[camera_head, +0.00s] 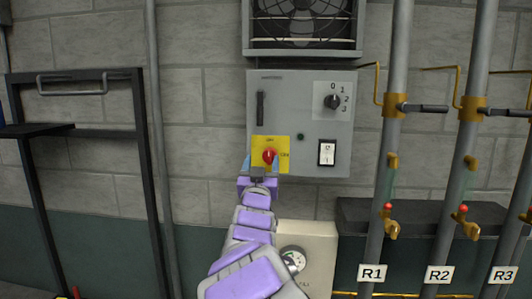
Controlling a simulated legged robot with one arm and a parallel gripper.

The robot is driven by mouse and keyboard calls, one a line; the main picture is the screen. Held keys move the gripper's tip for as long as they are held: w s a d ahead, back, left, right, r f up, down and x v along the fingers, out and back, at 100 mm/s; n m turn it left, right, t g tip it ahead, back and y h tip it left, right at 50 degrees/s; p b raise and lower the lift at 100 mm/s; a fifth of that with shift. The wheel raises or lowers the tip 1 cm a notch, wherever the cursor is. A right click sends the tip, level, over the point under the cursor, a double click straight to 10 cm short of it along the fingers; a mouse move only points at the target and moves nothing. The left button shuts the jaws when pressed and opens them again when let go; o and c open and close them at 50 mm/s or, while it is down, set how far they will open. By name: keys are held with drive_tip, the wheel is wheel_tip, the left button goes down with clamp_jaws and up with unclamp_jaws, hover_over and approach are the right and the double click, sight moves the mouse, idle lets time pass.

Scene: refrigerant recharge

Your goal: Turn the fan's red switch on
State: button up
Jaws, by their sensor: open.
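The red switch (268,156) sits on a yellow plate (284,142) at the lower left of the grey control box (300,90). The fan (303,18) is mounted on the wall above the box. My gripper (261,163) is open at the yellow plate, with its two fingertips on either side of the red switch. I cannot tell whether the fingers touch it. The lower part of the plate is hidden by my gripper.
The box also carries a black rotary dial (333,101), a white rocker switch (326,153) and a dark handle (260,108). Pipes R1 (393,130) and R2 (471,130) stand at right with valves. A black metal frame (145,160) stands at left. A gauge (293,259) is below.

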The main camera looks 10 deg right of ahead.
sight(271, 162)
drive_tip(key=d, duration=0.1)
drive_tip(key=w+d, duration=0.1)
drive_tip(key=d, duration=0.1)
drive_tip(key=shift+w+r, duration=0.25)
drive_tip(key=shift+w, duration=0.1)
drive_tip(key=shift+d, duration=0.3)
drive_tip(key=shift+a, duration=0.9)
drive_tip(key=c, duration=0.5)
drive_tip(key=shift+s+d, duration=0.1)
drive_tip(key=shift+d, duration=0.2)
drive_tip(key=c, duration=0.5)
drive_tip(key=shift+a, duration=0.1)
drive_tip(key=shift+c, duration=0.2)
